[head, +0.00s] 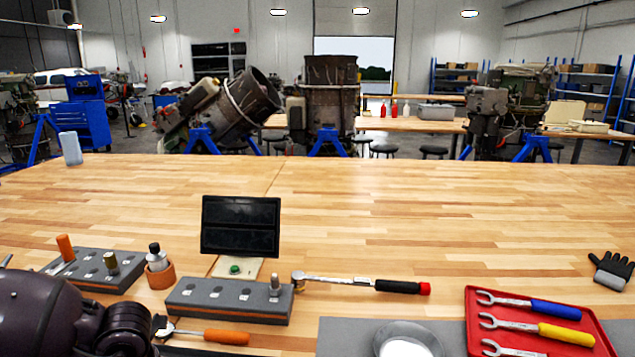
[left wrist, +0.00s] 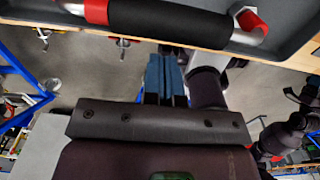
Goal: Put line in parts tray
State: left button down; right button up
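In the left wrist view a bent silver tube with a black sleeve (left wrist: 170,20) and red pieces near its ends runs along the top. It appears to be the line. It lies against a grey tray or panel (left wrist: 292,52) at the wooden table's edge. My left gripper (left wrist: 166,78) has blue pads close together with nothing seen between them. It is below the tube in the picture, apart from it. In the head view only my left arm shows at the lower left; its gripper is hidden. The line is not seen there. My right gripper cannot be made out.
A grey mat or tray (head: 340,338) with a metal dish (head: 408,335) lies at the front edge. Beside it is a red tray (head: 480,300) with wrenches. Socket blocks (head: 228,300), a ratchet (head: 345,282), a screwdriver (head: 225,336) and a dark screen (head: 240,226) stand nearby. The table's far half is mostly clear.

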pick_arm(q)
jog(key=shift+w, duration=0.25)
jog(key=shift+w+d+b, duration=0.1)
jog(key=shift+w+b, duration=0.25)
jog(key=shift+w, duration=0.75)
jog(key=shift+w+b, duration=0.3)
jog(key=shift+w, duration=0.75)
jog(key=shift+w+d, duration=0.1)
jog(key=shift+w, duration=0.65)
jog(key=shift+w+b, duration=0.3)
jog(key=shift+b, duration=0.05)
jog(key=shift+w+d, duration=0.1)
jog(key=shift+w, duration=0.65)
pick_arm(e)
jog(key=shift+s+f, duration=0.25)
jog(key=shift+f, duration=0.6)
jog(key=shift+s+f, duration=0.25)
jog(key=shift+f, duration=0.6)
jog(key=shift+w+r, duration=0.2)
jog(key=shift+w, duration=0.3)
